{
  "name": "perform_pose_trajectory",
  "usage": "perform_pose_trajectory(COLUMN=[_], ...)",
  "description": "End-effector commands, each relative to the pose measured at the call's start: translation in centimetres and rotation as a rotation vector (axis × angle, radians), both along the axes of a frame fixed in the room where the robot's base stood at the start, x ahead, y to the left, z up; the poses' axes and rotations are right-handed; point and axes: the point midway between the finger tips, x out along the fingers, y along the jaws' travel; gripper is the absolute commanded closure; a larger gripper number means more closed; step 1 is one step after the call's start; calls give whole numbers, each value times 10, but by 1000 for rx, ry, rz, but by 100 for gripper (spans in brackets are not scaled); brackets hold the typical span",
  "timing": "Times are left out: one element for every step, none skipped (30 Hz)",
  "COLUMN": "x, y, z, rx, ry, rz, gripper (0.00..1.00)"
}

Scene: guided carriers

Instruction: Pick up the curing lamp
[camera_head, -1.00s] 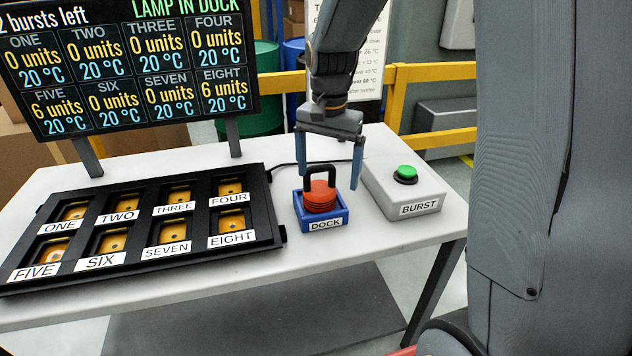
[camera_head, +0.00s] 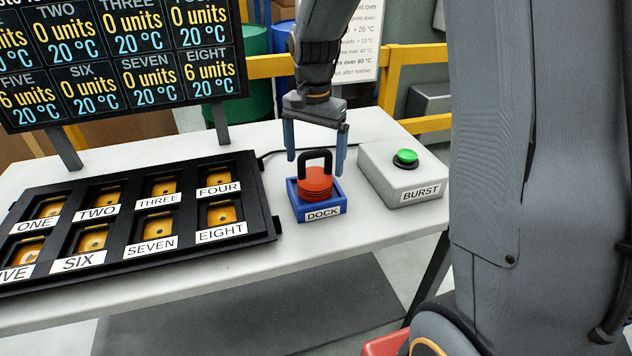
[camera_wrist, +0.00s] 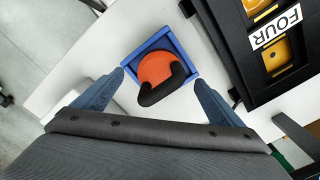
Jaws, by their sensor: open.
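The curing lamp (camera_head: 316,181) is a red ribbed body with a black loop handle on top. It sits upright in the blue dock (camera_head: 321,209) labelled DOCK, on the white table.
A green-button box (camera_head: 411,182) labelled BURST stands right of the dock. A black tray (camera_head: 130,215) with numbered wells lies to the left. A display board (camera_head: 110,60) stands behind it. Yellow rails (camera_head: 420,60) run behind the table (camera_head: 300,255).

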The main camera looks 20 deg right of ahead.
Motion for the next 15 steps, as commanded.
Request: perform_pose_trajectory(x=[-1, -1, -1, 0, 0, 1, 1, 2, 3, 4, 4, 5, 6, 6, 6], y=[0, 0, 0, 0, 0, -1, -1, -2, -3, -4, -4, -5, -6, -6, -6], z=[-6, -8, -11, -14, -15, -18, -21, -24, -29, -32, -36, -40, -44, -48, -53], rx=[0, 0, 0, 0, 0, 0, 0, 0, 0, 0, 0, 0, 0, 1, 0], ry=[3, 3, 3, 3, 3, 3, 3, 4, 4, 4, 6, 4, 4, 5, 3], rz=[1, 1, 1, 1, 1, 1, 0, 0, 0, -1, -1, -1, -2, -2, -2], gripper=[9, 9, 9, 9, 9, 9, 9, 9, 9, 9, 9, 9, 9, 9, 9])
